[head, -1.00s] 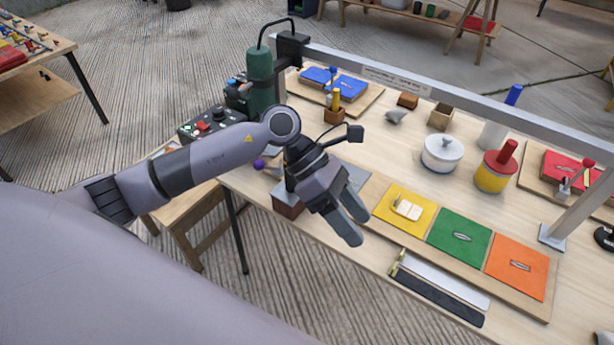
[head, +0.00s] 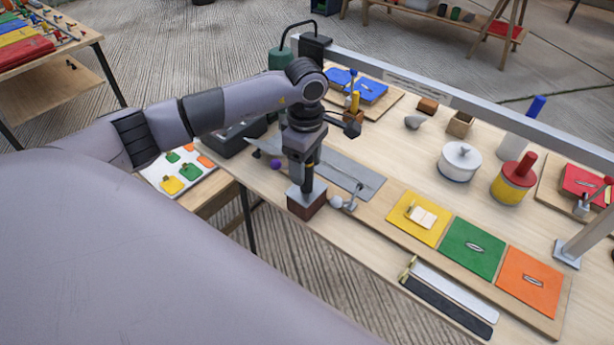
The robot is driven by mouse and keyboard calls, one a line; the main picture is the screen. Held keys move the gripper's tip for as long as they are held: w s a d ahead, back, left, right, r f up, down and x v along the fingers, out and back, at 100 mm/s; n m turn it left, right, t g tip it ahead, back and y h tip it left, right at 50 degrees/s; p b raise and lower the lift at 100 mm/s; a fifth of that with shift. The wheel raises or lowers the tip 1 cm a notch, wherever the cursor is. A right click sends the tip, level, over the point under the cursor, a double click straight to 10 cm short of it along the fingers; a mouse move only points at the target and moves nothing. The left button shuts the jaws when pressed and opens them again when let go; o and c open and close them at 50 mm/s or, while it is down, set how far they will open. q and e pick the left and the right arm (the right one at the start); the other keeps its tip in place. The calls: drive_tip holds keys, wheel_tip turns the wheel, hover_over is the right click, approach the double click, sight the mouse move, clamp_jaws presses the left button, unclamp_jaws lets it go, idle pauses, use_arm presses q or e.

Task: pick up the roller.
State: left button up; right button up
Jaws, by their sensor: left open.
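I cannot tell for sure which thing is the roller. A small metal tool (head: 353,196) with a pale round end (head: 336,202) lies by the table's front edge, at the end of a grey strip (head: 362,178), and may be it. My left gripper (head: 307,188) points down just left of this tool, over a dark brown block with a grey top (head: 306,202). It is open, with nothing seen between its fingers. One finger mostly hides the other, and I cannot tell whether they touch the block. My right gripper is out of view.
A purple ball (head: 276,164) sits left of my gripper. Yellow (head: 408,228), green (head: 472,250) and orange (head: 530,285) panels lie to the right. A white pot (head: 459,164) and a red-and-yellow container (head: 509,188) stand behind. A long metal beam (head: 470,105) crosses the back.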

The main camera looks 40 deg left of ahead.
use_arm(q)
drive_tip(key=shift+d+f, duration=0.1)
drive_tip(key=shift+f, duration=0.65)
clamp_jaws()
drive_tip(key=shift+r, duration=0.2)
